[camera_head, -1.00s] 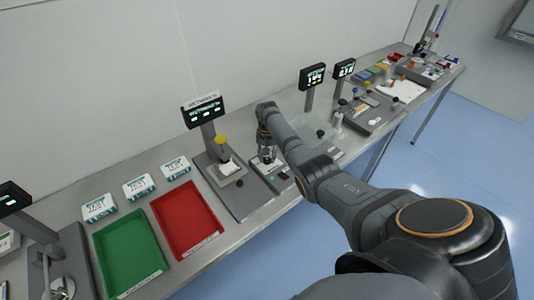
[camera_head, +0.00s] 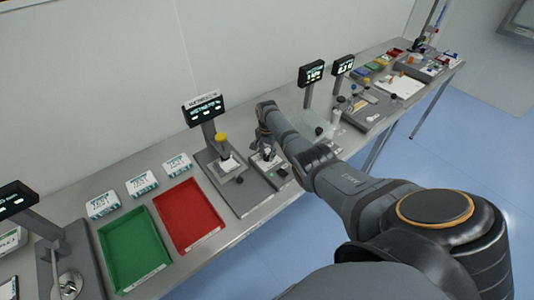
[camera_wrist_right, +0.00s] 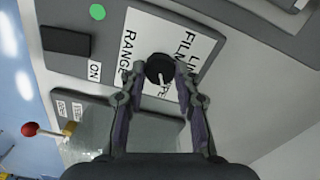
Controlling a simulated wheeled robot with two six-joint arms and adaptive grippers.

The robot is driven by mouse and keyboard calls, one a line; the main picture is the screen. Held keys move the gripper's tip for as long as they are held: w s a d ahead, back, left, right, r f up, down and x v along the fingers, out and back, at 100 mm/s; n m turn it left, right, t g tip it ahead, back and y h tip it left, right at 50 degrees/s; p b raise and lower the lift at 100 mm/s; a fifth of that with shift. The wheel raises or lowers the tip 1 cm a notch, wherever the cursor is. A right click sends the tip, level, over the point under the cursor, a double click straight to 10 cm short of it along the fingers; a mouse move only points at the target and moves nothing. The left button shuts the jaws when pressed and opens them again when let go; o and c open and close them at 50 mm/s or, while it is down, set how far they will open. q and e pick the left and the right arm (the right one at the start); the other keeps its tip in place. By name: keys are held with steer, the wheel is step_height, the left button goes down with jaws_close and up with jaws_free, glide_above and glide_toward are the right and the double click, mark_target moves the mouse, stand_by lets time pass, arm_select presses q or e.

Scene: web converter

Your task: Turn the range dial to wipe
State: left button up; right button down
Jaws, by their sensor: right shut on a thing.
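The range dial (camera_wrist_right: 159,69) is a round black knob with a light pointer mark, on a white label plate (camera_wrist_right: 186,38) in the right wrist view. The plate reads "RANGE", "FILM" and other words partly covered by my fingers and the knob. My right gripper (camera_wrist_right: 160,78) has its two fingertips on either side of the knob, shut on it. In the head view my right gripper (camera_head: 265,152) reaches down over the small grey device, and the knob is too small to make out there. My left gripper is not in view.
A grey station with a yellow-topped part (camera_head: 221,137) stands just left of my gripper. A red tray (camera_head: 188,215) and a green tray (camera_head: 134,250) lie further left. In the wrist view a red-ball lever (camera_wrist_right: 30,129) and a black switch (camera_wrist_right: 66,41) are near.

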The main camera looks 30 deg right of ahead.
mark_target(267, 156)
steer(key=shift+w+r, duration=0.1)
steer(key=shift+r, duration=0.05)
steer(key=c, duration=1)
jaws_free()
step_height(267, 156, up, 12)
steer(key=shift+f, duration=0.1)
